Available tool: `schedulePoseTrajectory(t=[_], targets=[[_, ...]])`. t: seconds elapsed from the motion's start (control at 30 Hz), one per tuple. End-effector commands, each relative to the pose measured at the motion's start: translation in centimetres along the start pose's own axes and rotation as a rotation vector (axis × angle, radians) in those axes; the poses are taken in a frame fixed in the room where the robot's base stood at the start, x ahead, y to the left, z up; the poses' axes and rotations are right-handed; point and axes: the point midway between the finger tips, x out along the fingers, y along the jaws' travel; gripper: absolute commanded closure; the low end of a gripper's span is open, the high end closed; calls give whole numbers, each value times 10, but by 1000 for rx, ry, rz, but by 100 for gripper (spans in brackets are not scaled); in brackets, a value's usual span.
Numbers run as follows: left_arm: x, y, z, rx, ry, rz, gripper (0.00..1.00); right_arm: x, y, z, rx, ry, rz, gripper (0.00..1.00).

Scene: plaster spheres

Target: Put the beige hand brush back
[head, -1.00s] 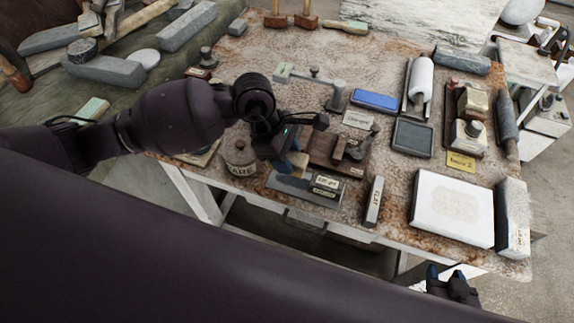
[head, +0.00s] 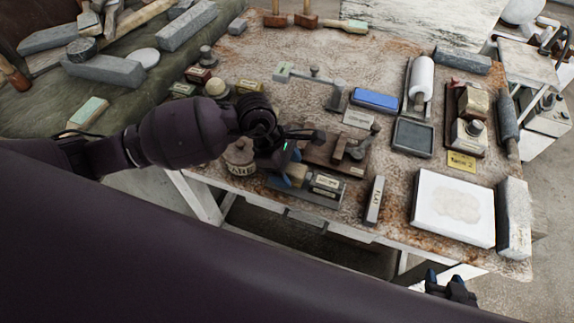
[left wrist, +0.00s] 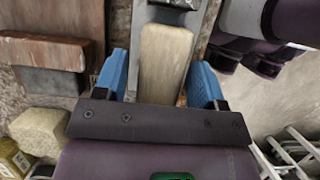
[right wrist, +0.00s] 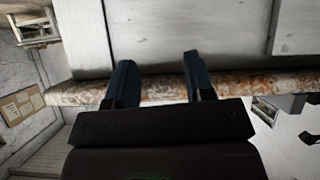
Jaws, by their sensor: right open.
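A beige block-shaped thing, likely the beige hand brush (left wrist: 166,62), lies between the blue fingers of my left gripper (left wrist: 160,85) in the left wrist view. The fingers stand apart on either side of it, with a narrow gap at the left one. It lies on or just over a grey plate (head: 313,195) at the table's front edge. In the head view my left gripper (head: 290,174) is low over that plate, and its arm and hand mostly hide the block. My right gripper (head: 447,284) is open and empty, off the table's front edge; it also shows in the right wrist view (right wrist: 160,85).
Labelled blocks (head: 327,183) sit on the grey plate beside my left gripper. A round labelled jar (head: 239,158) stands left of it, and a brown wooden stand (head: 325,153) behind. A block marked FLAT (head: 375,200) and a white slab (head: 452,209) lie to the right.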

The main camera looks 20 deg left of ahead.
Motion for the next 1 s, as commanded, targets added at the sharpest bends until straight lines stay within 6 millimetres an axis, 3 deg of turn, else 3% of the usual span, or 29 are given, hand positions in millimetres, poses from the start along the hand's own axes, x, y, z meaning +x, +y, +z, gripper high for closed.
schedulePoseTrajectory(t=[0.33, 0.47, 1.0], targets=[[-2, 0, 1, 0, 0, 0, 32, 3, -1, -12, -1, 21, -2, 51], [-12, 1, 1, 1, 1, 3, 32, 2, -1, -13, -1, 21, -2, 51], [-106, 1, 1, 1, 1, 2, 32, -2, 0, 2, 2, -6, 1, 51]])
